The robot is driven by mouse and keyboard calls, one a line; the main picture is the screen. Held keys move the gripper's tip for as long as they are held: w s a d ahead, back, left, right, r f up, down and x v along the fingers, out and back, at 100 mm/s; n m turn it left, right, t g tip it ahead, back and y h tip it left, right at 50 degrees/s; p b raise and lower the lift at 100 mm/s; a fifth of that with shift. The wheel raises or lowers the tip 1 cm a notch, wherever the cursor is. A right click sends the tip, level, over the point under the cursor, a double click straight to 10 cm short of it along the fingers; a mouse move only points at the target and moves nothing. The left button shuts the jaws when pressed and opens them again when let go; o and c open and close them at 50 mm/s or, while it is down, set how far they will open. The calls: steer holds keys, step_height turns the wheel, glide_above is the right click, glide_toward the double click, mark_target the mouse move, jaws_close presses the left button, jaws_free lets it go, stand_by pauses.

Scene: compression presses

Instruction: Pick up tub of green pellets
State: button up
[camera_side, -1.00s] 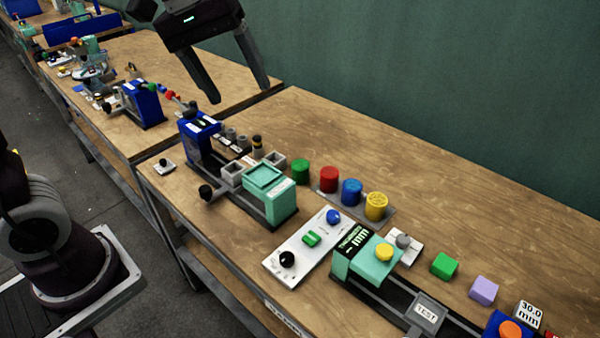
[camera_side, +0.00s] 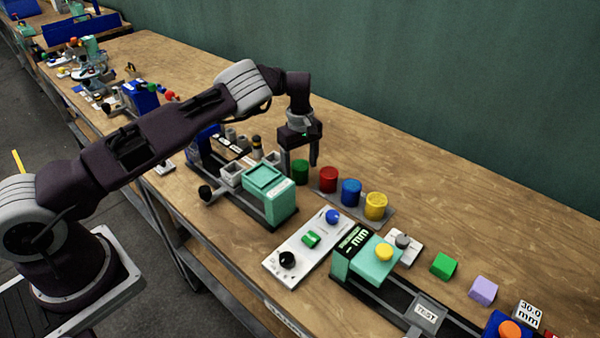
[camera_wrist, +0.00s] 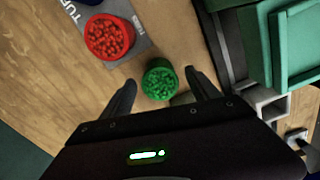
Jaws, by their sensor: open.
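The tub of green pellets (camera_side: 300,173) stands upright on the wooden table, at the left end of a row of coloured tubs. In the wrist view the green tub (camera_wrist: 159,80) lies between my two fingertips, its pellets seen from above. My gripper (camera_side: 300,168) is open and points down over the green tub. In the wrist view my gripper (camera_wrist: 160,85) has one finger on each side of the tub. I cannot tell whether either finger touches it.
The red tub (camera_side: 328,179), blue tub (camera_side: 351,192) and yellow tub (camera_side: 376,206) stand close by to the right. A teal and black press (camera_side: 270,197) stands in front. Small grey square containers (camera_side: 232,174) lie to the left. The table behind is clear.

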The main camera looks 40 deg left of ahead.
mark_target(300, 164)
steer(key=shift+f, duration=0.5)
steer(key=c, duration=1.5)
step_height(300, 164, up, 9)
steer(key=shift+r, duration=0.1)
steer(key=s+r, duration=0.3)
steer(key=s, duration=0.1)
steer(key=s+r, duration=0.3)
steer(key=s, duration=0.2)
steer(key=s+r, duration=0.3)
steer(key=s, duration=0.2)
steer(key=shift+d+r, duration=0.1)
steer(key=shift+r, duration=0.2)
